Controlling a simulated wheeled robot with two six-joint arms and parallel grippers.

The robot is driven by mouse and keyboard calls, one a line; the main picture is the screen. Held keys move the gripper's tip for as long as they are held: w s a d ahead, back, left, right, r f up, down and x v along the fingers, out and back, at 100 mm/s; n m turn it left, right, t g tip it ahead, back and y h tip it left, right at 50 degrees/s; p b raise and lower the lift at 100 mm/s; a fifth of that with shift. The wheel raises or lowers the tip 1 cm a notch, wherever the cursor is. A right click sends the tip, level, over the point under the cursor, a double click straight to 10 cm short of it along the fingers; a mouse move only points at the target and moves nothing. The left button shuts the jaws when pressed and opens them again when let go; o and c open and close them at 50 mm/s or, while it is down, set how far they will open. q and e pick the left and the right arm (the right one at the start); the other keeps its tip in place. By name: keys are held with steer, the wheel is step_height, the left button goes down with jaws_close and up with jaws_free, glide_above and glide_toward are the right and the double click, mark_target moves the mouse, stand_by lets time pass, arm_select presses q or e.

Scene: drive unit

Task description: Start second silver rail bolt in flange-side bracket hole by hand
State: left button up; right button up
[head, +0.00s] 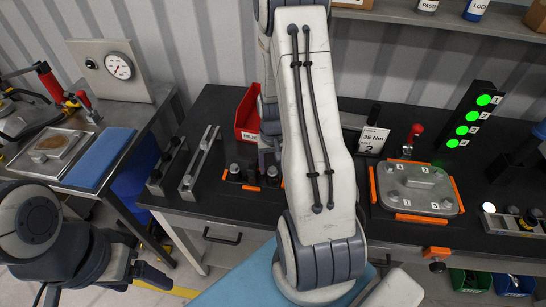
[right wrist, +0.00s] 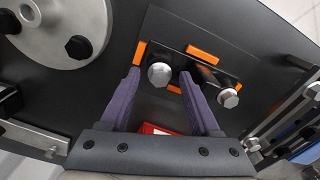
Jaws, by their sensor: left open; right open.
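In the right wrist view, my right gripper (right wrist: 160,84) is open, its two purple fingers apart. A silver hex-headed bolt (right wrist: 160,74) shows between the fingertips; I cannot tell whether they touch it. A second silver bolt (right wrist: 229,98) stands outside the fingers, to the right. Both are at a black holder (right wrist: 206,66) with orange corner marks. In the head view, this holder (head: 250,187) is partly hidden by my right arm. A silver rail (head: 199,162) lies to its left. My left gripper (head: 155,276) is open and empty at lower left, away from the table. The bracket hole is not identifiable.
A round silver flange (right wrist: 60,22) with black bolts is at upper left in the right wrist view. A red bin (head: 248,115) stands behind the holder.

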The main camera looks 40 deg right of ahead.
step_height(320, 180, up, 9)
steer(key=b, duration=0.1)
step_height(320, 180, up, 6)
steer(key=p, duration=0.4)
glide_above(272, 170)
steer(key=shift+s+f, duration=0.1)
stand_by(0.4)
steer(key=s+a+r+n+b, duration=0.1)
steer(key=a+n+b, duration=0.15)
steer(key=a, duration=0.65)
steer(key=s+a+n+b, duration=0.1)
steer(key=a+n, duration=0.2)
steer(key=a, duration=0.6)
steer(key=s+a+n+y+b, duration=0.1)
steer(key=s+a+n+b, duration=0.2)
steer(key=s+a+n, duration=0.5)
steer(key=s+a, duration=0.4)
steer(key=s, duration=0.2)
steer(key=shift+a, duration=0.25)
